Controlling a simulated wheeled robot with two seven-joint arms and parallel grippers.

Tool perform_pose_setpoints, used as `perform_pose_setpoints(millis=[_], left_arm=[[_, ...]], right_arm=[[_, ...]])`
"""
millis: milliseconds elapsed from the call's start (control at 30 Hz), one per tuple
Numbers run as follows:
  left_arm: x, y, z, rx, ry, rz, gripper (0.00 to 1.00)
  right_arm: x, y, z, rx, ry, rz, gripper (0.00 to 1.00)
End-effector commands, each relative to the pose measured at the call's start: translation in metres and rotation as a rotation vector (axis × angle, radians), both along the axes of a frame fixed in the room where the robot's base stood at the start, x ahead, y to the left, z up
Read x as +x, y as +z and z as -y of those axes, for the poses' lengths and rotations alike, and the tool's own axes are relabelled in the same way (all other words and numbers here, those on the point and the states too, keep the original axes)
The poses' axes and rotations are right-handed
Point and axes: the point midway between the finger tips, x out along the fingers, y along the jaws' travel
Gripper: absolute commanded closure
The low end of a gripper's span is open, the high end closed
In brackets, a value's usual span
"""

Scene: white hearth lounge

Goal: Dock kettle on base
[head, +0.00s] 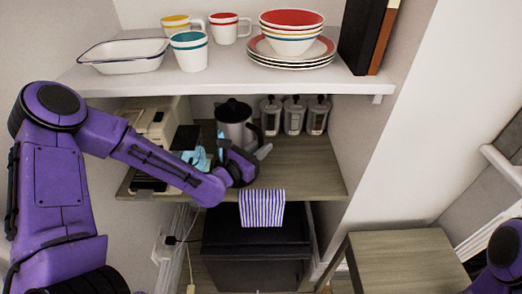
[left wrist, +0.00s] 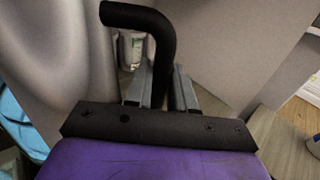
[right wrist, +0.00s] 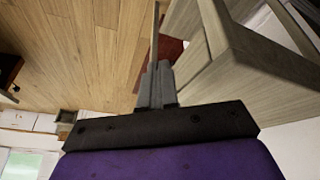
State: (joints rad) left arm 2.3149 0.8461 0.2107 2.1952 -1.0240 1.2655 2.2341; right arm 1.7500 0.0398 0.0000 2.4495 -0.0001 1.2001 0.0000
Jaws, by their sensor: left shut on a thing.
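The kettle (head: 235,115) has a grey metal body, a black lid and a black handle. It is upright at the lower shelf, toward the back. My left gripper (head: 262,152) is in front of it. In the left wrist view the kettle's body (left wrist: 60,50) fills the left side, and its black handle (left wrist: 140,17) runs down between my fingers, which are shut on it. My arm and gripper hide the kettle's bottom, so I cannot tell what it rests on. I cannot make out the base. My right gripper (right wrist: 156,85) looks shut and empty, away from the shelf.
Several glass jars (head: 294,116) stand right of the kettle. A cream appliance (head: 155,125) and a light-blue object (head: 198,158) are on its left. A striped cloth (head: 262,208) hangs at the front edge. The upper shelf (head: 220,75) holds dishes above. A wooden table (head: 400,262) stands at right.

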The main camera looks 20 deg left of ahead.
Motion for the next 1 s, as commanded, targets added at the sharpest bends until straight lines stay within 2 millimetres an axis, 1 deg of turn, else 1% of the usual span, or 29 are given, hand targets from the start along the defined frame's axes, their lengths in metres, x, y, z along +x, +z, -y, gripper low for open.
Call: perform_pose_setpoints(millis=[33,300,400,500,1000], left_arm=[[0.001,-0.004,0.001,0.003,-0.002,0.008,1.0],[0.001,-0.033,0.001,0.004,-0.002,0.008,1.0],[0.001,-0.043,0.001,0.004,-0.002,0.009,1.0],[0.001,-0.048,0.001,0.003,-0.001,0.009,1.0],[0.0,-0.049,0.001,0.003,-0.001,0.009,1.0]], right_arm=[[0.0,-0.006,0.0,0.0,0.0,0.0,1.0],[0.0,-0.032,0.0,0.001,0.0,-0.001,1.0],[-0.001,-0.04,0.0,0.0,0.0,0.0,1.0],[0.0,-0.045,0.0,0.0,0.0,0.0,1.0],[-0.001,-0.045,0.0,0.001,0.0,-0.001,1.0]])
